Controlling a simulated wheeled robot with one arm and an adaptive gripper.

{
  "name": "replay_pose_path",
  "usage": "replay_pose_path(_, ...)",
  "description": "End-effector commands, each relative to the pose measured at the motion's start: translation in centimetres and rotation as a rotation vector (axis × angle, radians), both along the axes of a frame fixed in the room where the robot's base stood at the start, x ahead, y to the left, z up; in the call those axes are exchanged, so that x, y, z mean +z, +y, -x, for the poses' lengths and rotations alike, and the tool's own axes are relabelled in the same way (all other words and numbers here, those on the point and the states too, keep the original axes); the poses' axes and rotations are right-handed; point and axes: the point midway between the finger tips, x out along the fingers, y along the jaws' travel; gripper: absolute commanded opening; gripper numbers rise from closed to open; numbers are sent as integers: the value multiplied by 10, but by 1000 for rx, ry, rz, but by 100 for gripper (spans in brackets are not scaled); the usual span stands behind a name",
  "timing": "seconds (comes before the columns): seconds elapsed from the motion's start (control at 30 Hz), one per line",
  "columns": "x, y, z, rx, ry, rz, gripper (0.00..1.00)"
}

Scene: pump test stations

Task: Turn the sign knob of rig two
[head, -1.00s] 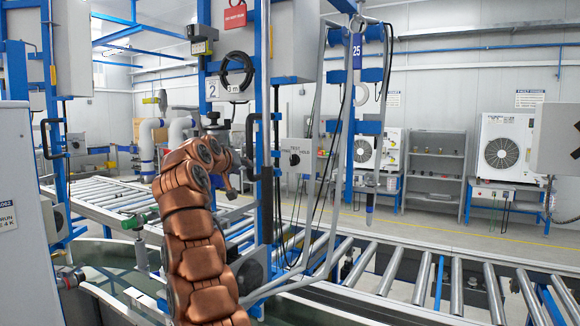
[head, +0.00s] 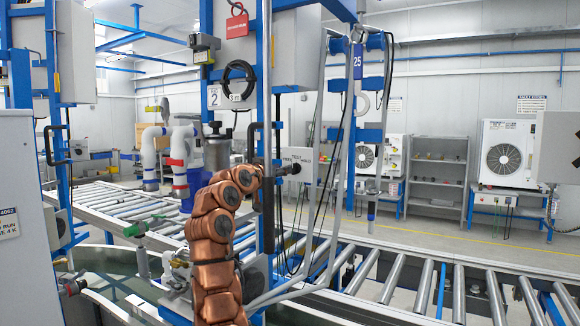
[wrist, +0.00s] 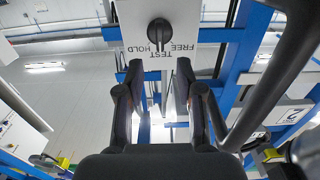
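The sign knob (wrist: 159,33) is a black round knob with a raised grip bar on a white plate (wrist: 205,33). In the wrist view the plate reads FREE, TEST and HOLD, upside down, and the bar lines up with TEST. My gripper (wrist: 159,64) is open, its two dark fingers spread and empty. The knob shows just beyond the fingertips, centred between them sideways; contact is not visible. In the head view the plate (head: 325,168) hangs right of the blue post, with my gripper (head: 283,170) close to its left part; the knob is hard to separate from the fingers there.
A blue post (head: 264,80) with a dark vertical bar stands beside my arm. A number 2 label (head: 213,97) and a coiled black cable (head: 239,80) hang at its upper left. Grey tubes and hanging cables (head: 335,130) are right of the plate. Roller conveyors (head: 400,280) run below.

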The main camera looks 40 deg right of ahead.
Motion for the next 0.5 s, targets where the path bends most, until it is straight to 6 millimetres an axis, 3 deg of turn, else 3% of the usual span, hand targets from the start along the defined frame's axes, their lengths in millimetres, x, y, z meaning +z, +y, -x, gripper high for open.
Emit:
replay_pose_path(0.2,0,-28,-8,-3,7,-2,36)
replay_pose_path(0.5,1,-55,-16,-1,4,-2,36)
